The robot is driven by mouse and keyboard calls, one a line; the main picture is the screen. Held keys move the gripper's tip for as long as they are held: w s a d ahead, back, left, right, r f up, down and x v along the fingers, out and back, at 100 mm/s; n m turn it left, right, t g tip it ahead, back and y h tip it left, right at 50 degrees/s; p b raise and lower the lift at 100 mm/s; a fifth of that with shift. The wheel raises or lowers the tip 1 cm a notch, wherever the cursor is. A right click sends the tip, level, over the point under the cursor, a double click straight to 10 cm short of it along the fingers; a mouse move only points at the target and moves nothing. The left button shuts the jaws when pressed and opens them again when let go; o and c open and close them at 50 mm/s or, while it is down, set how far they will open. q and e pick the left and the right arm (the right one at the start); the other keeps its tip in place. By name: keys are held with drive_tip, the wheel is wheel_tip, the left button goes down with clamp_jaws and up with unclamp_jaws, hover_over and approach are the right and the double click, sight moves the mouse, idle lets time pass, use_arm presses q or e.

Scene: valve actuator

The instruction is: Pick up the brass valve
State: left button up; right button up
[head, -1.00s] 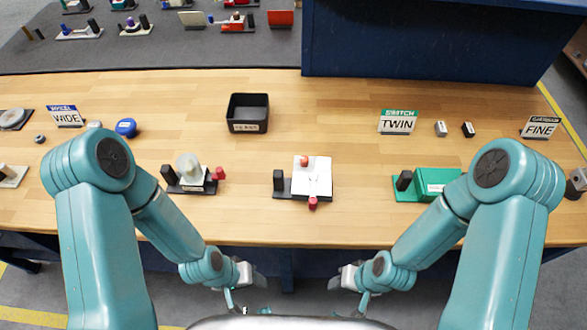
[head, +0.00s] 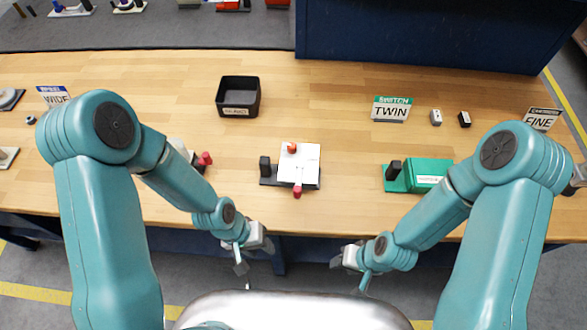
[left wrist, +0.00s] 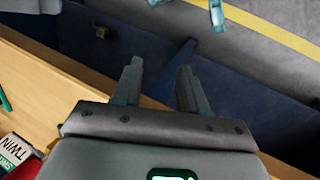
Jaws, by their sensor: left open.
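I cannot make out a clearly brass valve in the head view. A fixture with a pale round top and a red knob (head: 205,158) is mostly hidden behind my left arm. A white plate fixture (head: 306,160) with an orange-red piece on top and a red knob in front stands at the table's middle. My left gripper (head: 255,258) is open and empty, in front of the table's near edge. Its two spread fingers show in the left wrist view (left wrist: 158,72), with the blue table side beyond. My right gripper (head: 340,264) is also in front of the table; its jaws are unclear.
A black bin (head: 222,100) stands at the back middle of the wooden table (head: 330,100). A TWIN sign (head: 391,109), two small blocks and a green fixture (head: 428,172) are to the right. A dark blue panel (head: 400,40) rises behind. The table between bin and sign is clear.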

use_arm(q)
drive_tip(key=w+d+r+g+y, duration=0.1)
drive_tip(key=w+r+y, duration=0.1)
drive_tip(key=w+r, duration=0.25)
drive_tip(key=m+t+y, duration=0.2)
approach(265, 167)
drive_tip(key=shift+w+f, duration=0.2)
drive_tip(key=shift+w, duration=0.3)
drive_tip(key=shift+w+f, duration=0.25)
drive_tip(key=shift+w, duration=0.25)
wheel_tip(265, 167, down, 6)
drive_tip(key=shift+w+r, duration=0.2)
drive_tip(key=f, duration=0.5)
drive_tip(key=shift+s+f, duration=0.1)
drive_tip(key=shift+s, duration=0.15)
drive_tip(key=shift+w+f, duration=0.1)
drive_tip(key=shift+f, duration=0.3)
drive_tip(key=shift+c, duration=0.3)
drive_tip(key=shift+r, duration=0.1)
clamp_jaws()
